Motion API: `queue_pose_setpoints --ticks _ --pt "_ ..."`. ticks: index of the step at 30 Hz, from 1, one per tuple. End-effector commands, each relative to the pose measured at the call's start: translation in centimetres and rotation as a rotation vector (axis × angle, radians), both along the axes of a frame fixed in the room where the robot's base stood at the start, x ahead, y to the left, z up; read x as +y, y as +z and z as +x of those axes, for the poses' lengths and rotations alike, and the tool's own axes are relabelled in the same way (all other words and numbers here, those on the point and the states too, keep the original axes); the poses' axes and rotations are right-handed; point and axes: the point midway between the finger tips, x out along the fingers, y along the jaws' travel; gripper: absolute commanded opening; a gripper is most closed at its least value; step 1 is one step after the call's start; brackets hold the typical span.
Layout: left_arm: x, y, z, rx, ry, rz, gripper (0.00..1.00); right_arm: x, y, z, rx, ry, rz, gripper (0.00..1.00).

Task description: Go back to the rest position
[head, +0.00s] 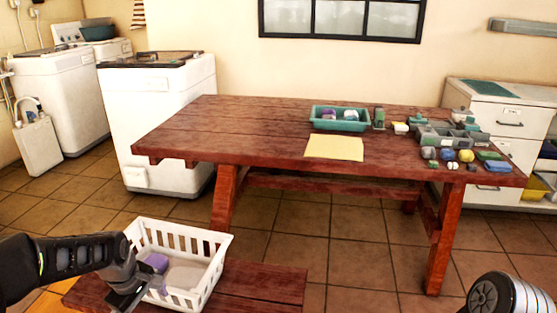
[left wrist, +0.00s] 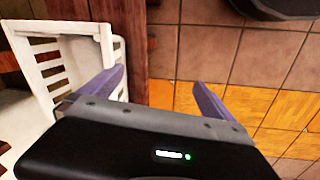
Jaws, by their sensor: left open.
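My left gripper (head: 130,296) is at the near left side of a white slatted basket (head: 210,274) in the head view. In the left wrist view its two purple fingers (left wrist: 160,92) are spread apart, with nothing held between them. The basket (left wrist: 108,50) shows to the left of the fingers there.
The basket stands on a low wooden bench (head: 255,284). Beyond it is a red-brown table (head: 230,125) holding a green tray (head: 313,122), a yellow sheet (head: 334,148), a grey divided tray (head: 440,137) and several small items. White appliances stand back left. Tiled floor is clear between bench and table.

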Motion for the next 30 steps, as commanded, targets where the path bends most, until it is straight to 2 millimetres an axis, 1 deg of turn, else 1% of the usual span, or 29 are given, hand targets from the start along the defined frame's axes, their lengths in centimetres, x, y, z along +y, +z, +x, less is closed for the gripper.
queue_pose_setpoints --ticks 2,5,8,11,12,14,15,17,18,20,21,24,30 --pt "-1.0 -0.7 0.9 -0.049 -0.09 0.002 1.0 0.0 0.0 0.0 0.0 -0.001 0.0 0.0" --pt "-3.0 -2.8 2.1 -0.117 -0.233 0.007 1.0 -0.1 -0.3 0.1 -0.001 -0.003 -0.001 0.0" --pt "-6.0 -6.1 2.7 -0.182 -0.397 0.013 1.0 -0.1 -1.1 0.1 -0.001 -0.005 -0.002 0.0" --pt "-9.9 -10.8 2.4 -0.241 -0.575 0.021 1.0 -0.2 -2.1 0.2 -0.002 -0.007 -0.003 0.0" --pt "-11.8 -13.2 1.8 -0.261 -0.649 0.024 1.0 -0.2 -2.8 0.3 -0.003 -0.009 -0.003 0.0" --pt "-14.8 -17.0 0.2 -0.282 -0.759 0.026 1.0 -0.3 -3.8 0.3 -0.004 -0.01 -0.005 0.0" --pt "-16.7 -19.4 -1.1 -0.292 -0.824 0.027 1.0 -0.3 -4.5 0.4 -0.004 -0.013 -0.006 0.0" --pt "-19.1 -22.4 -3.2 -0.298 -0.901 0.024 1.0 -0.4 -5.3 0.4 -0.005 -0.014 -0.007 0.0" --pt "-20.3 -24.0 -4.7 -0.296 -0.941 0.021 1.0 -0.5 -5.8 0.5 -0.006 -0.016 -0.007 0.0" --pt "-21.8 -25.9 -6.7 -0.287 -0.984 0.011 1.0 -0.5 -6.3 0.5 -0.006 -0.017 -0.008 0.0" --pt "-22.7 -27.0 -8.0 -0.277 -1.005 0.001 1.0 -0.5 -6.7 0.5 -0.007 -0.017 -0.008 0.0" --pt "-24.5 -29.2 -10.9 -0.249 -1.038 -0.03 1.0 -0.6 -7.4 0.6 -0.008 -0.019 -0.009 0.0" --pt "-26.9 -32.3 -16.0 -0.175 -1.068 -0.109 1.0 -0.6 -8.7 0.7 -0.009 -0.02 -0.009 0.0"
